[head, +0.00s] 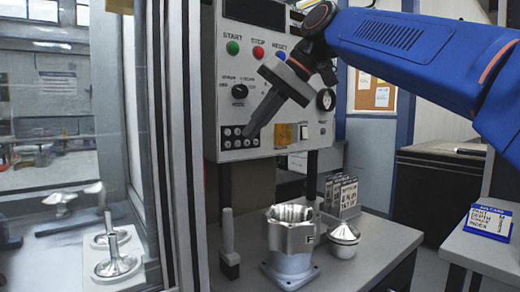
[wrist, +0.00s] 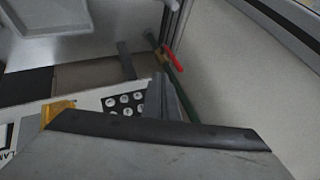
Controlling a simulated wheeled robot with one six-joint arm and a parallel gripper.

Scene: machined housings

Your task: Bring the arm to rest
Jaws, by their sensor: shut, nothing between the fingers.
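My gripper (head: 252,133) is at the end of my blue arm in the head view, in front of the control panel (head: 232,67). Its fingers point down and to the left, near the panel's dark keypad. They look shut together with nothing between them. In the wrist view, the shut fingers (wrist: 163,97) show in front of the keypad (wrist: 124,103). I cannot tell from these views whether the fingertips touch the panel.
A metal housing (head: 291,240) stands on the grey table (head: 347,272), with a lidded round pot (head: 343,241) to its right and an upright grey tool (head: 228,245) to its left. A glass door (head: 75,150) is at left. A blue card box (head: 489,221) sits at right.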

